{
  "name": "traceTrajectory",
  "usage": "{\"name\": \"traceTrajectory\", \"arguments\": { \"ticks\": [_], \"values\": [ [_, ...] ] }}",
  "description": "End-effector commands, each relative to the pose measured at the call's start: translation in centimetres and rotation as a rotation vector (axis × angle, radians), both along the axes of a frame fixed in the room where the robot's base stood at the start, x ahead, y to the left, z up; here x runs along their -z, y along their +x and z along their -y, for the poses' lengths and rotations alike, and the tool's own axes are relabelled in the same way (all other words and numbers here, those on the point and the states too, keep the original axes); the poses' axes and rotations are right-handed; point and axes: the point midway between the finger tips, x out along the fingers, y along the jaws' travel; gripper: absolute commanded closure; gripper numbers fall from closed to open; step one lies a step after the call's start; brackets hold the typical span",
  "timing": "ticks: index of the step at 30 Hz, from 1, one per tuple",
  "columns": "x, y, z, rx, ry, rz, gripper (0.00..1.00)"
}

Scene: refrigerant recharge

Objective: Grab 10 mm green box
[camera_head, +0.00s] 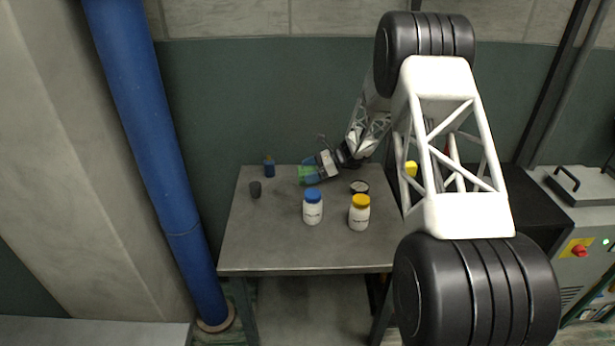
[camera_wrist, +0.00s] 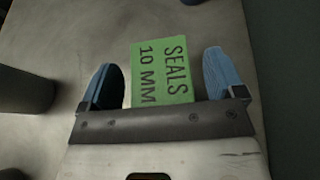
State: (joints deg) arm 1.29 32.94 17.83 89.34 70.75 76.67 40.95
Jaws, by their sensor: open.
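The green box (camera_wrist: 162,66), marked "SEALS 10 MM", lies on the grey table and sits between the two blue fingers of my gripper (camera_wrist: 163,80) in the wrist view. A gap shows on the right between box and finger; on the left the gap is narrow. The near end of the box is hidden behind the gripper's dark bar. The gripper is open.
The table's front left is clear.

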Motion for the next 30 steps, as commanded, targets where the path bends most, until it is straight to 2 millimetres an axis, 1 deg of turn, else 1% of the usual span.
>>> {"name": "traceTrajectory", "arguments": {
  "ticks": [1,5,20,21,23,30],
  "values": [
    [0.13,-0.03,-0.4,-0.001,0.0,0.0,0.12],
    [0.28,-0.05,-0.76,0.0,0.0,0.0,0.12],
    [0.29,-0.04,-0.73,0.001,0.0,0.0,0.12],
    [0.29,-0.04,-0.73,0.001,0.0,0.0,0.15],
    [0.29,-0.04,-0.73,0.0,0.0,0.0,0.24],
    [0.29,-0.04,-0.73,0.0,0.0,0.0,0.61]
  ]
}}
